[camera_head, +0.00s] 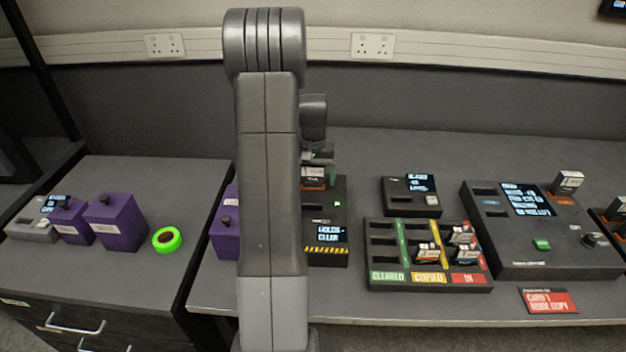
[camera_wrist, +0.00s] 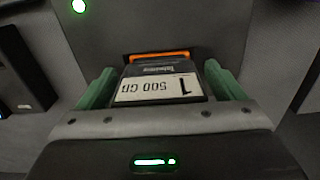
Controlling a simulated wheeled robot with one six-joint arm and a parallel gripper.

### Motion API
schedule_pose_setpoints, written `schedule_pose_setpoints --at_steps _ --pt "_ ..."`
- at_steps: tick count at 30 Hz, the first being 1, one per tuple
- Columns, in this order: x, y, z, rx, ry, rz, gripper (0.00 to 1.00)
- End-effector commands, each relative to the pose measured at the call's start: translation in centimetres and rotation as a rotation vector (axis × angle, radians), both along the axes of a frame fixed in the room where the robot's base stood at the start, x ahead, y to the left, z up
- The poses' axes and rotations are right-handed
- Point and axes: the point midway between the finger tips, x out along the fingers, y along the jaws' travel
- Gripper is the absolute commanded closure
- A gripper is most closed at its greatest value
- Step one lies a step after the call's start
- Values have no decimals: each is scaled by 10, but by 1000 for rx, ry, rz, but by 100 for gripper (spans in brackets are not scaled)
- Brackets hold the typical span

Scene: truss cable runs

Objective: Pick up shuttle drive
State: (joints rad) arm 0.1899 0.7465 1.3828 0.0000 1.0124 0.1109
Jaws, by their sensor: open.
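A dark drive (camera_wrist: 163,82) with a white label reading "1" and "500 GB" stands in an orange-edged slot in the wrist view. No label names it as the shuttle drive. My gripper (camera_wrist: 160,86) is open, with one green finger on each side of this drive. I cannot tell whether the fingers touch it. In the head view the drive's pale label (camera_head: 313,171) shows at the dark device with the yellow-striped edge (camera_head: 326,249). My gripper (camera_head: 318,157) is just above it there, partly hidden behind my arm.
A sorting rack (camera_head: 378,281) holds several drives at right. A small screen unit (camera_head: 398,205) stands behind it, and a larger console (camera_head: 500,262) with a drive (camera_head: 568,181) is further right. Purple boxes (camera_head: 116,222) and a green ring (camera_head: 167,239) stand on the left cabinet.

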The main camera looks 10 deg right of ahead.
Motion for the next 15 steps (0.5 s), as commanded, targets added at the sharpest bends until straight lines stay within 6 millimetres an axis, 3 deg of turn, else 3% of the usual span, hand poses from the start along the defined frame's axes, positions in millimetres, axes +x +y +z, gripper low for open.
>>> schedule_pose_setpoints --at_steps 1,9,11,15 --pt "0 0 0 0 0 0 13" --pt "0 0 0 0 0 0 66" --pt "0 0 1 0 -1 0 74" --pt "0 0 1 0 -1 0 74"
